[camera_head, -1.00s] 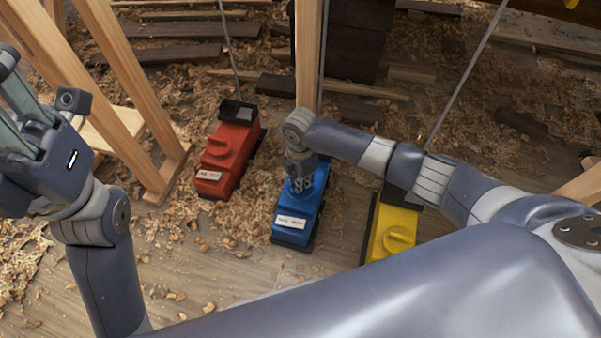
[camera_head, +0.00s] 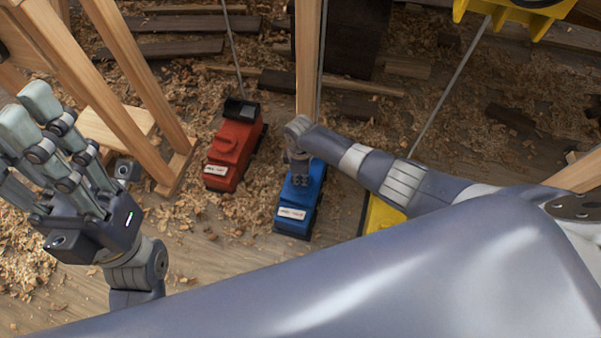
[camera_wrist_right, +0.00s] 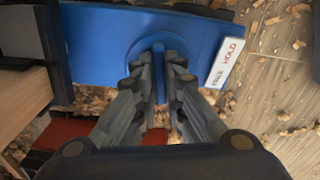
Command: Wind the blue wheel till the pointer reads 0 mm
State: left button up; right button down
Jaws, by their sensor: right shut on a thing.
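A blue winch-like unit (camera_head: 294,218) stands on the floor at the centre. The wrist view shows its blue body (camera_wrist_right: 100,40) with a round blue wheel (camera_wrist_right: 137,50) bearing a raised grip bar. My right gripper (camera_head: 299,165) is on top of the unit, and in the wrist view its fingers (camera_wrist_right: 160,72) are shut on the wheel's bar from both sides. A white label (camera_wrist_right: 225,62) reading FREE and HOLD is beside the wheel. My left gripper (camera_head: 40,130) is raised at the left with fingers spread, empty. I see no pointer or mm scale.
A red unit (camera_head: 232,150) stands left of the blue one. A yellow unit (camera_head: 380,214) at right is partly hidden by my arm. Wooden props (camera_head: 135,75) lean at the left. A yellow object (camera_head: 512,18) shows at top right. Shavings cover the floor.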

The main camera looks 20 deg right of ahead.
aim_at(300, 178)
jog(key=shift+m, duration=0.3)
jog(key=c, duration=1.7)
grip_release()
jog(key=shift+r, duration=0.1)
notch_tip(300, 178, up, 12)
jog(key=shift+f, duration=0.1)
